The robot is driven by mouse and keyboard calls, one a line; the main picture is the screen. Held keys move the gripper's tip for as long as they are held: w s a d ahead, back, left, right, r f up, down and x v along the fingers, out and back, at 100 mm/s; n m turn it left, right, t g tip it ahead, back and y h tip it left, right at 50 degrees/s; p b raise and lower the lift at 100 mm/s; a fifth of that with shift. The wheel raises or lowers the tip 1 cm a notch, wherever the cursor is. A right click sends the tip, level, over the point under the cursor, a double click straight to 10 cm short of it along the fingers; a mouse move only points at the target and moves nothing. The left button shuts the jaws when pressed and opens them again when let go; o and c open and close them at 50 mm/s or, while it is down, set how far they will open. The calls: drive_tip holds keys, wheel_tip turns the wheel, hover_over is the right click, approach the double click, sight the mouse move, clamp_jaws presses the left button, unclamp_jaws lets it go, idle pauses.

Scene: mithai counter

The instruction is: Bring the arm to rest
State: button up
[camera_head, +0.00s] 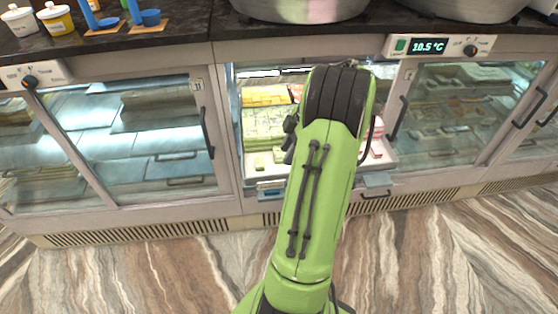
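My green arm (318,200) rises from the bottom centre of the head view and reaches toward the sweets counter. Its black joint (338,95) is in front of the middle display case. My gripper does not show; the far part of the arm is hidden behind the near link. Small dark parts (290,138) stick out at the arm's left edge, but I cannot tell what they are. Whether anything is held cannot be seen.
The middle case holds yellow and green sweets (263,122), partly covered by my arm. Glass-fronted cases stand left (140,140) and right (455,110). Large metal pans (300,8), pots (55,18) and blue-handled utensils (150,18) are on the dark countertop (185,22). The visible floor (430,255) is clear.

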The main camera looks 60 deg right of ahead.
drive_tip(key=shift+v, duration=1.2)
